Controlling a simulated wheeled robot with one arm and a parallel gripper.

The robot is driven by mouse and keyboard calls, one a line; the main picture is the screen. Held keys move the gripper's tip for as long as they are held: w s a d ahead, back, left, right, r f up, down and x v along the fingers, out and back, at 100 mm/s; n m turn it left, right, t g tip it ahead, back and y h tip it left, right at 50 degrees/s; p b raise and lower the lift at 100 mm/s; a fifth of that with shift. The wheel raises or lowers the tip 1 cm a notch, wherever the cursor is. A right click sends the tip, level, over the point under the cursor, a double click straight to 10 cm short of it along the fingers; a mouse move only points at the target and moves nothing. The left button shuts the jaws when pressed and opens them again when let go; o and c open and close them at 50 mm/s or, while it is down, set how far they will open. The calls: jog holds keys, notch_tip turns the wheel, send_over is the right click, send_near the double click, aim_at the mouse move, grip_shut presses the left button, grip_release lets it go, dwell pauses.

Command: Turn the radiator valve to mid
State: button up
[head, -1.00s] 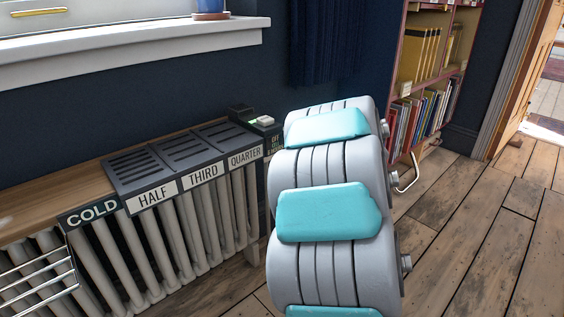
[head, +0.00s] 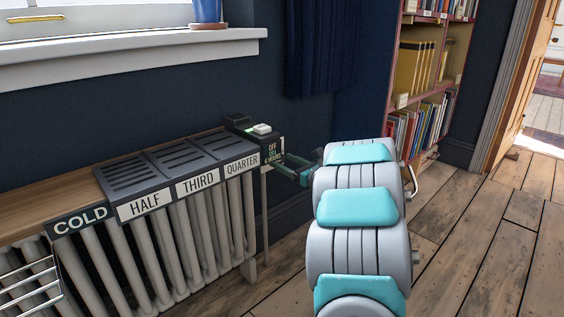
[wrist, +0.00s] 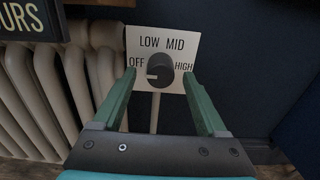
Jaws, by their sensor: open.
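The radiator valve is a dark round knob (wrist: 161,68) on a white plate (wrist: 144,40) marked OFF, LOW, MID and HIGH, in the wrist view. A light mark on the knob points left, towards OFF. My gripper (wrist: 158,76) is open, with one green finger on each side of the knob in the picture. I cannot tell whether either finger touches it. In the head view my gripper (head: 287,170) is by the right end of the radiator (head: 187,235). The valve is hidden in that view.
Dark slotted trays (head: 175,165) labelled HALF, THIRD and QUARTER lie along the radiator top. A dark box (head: 270,147) with OFF lettering sits at its right end. A bookshelf (head: 398,100) stands behind my arm. Wooden floor (head: 480,240) is open at right.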

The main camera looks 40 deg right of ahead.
jog(key=shift+w, duration=0.7)
grip_shut()
